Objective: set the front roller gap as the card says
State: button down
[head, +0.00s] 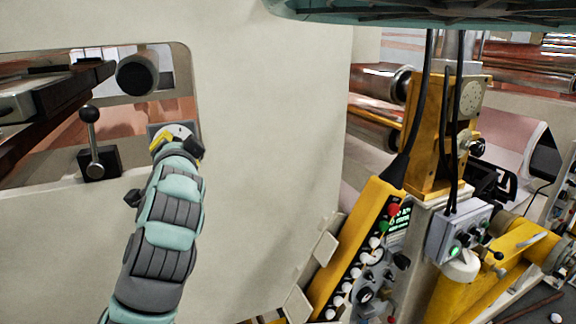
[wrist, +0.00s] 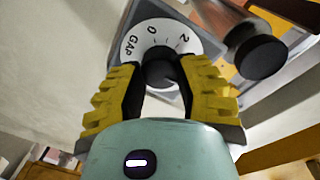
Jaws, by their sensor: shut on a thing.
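In the wrist view a white dial (wrist: 131,43) is marked "GAP", "0" and "2", with tick marks between the numbers. A dark round knob (wrist: 159,55) stands at its middle. My gripper (wrist: 160,75) has its two yellow, black-padded fingers on either side of the knob, shut on it. The fingers and knob cover the lower part of the dial, and I cannot make out a pointer. In the head view my gripper (head: 178,140) is at the edge of the machine's window, with the knob hidden behind it. I see no readable card.
In the head view a black-ended roller (head: 137,75) is above my gripper, and a ball-topped lever (head: 92,140) is to its left. A yellow control panel (head: 358,245) with buttons and a grey switch box (head: 460,232) stand at the right. The pale machine wall (head: 265,150) lies between.

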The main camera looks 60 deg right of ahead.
jog(key=shift+m, duration=0.5)
jog(key=shift+f, duration=0.1)
jog(key=c, duration=0.5)
grip_release()
notch_tip(320, 180, up, 10)
jog(key=shift+r, duration=0.1)
jog(key=shift+o, duration=0.2)
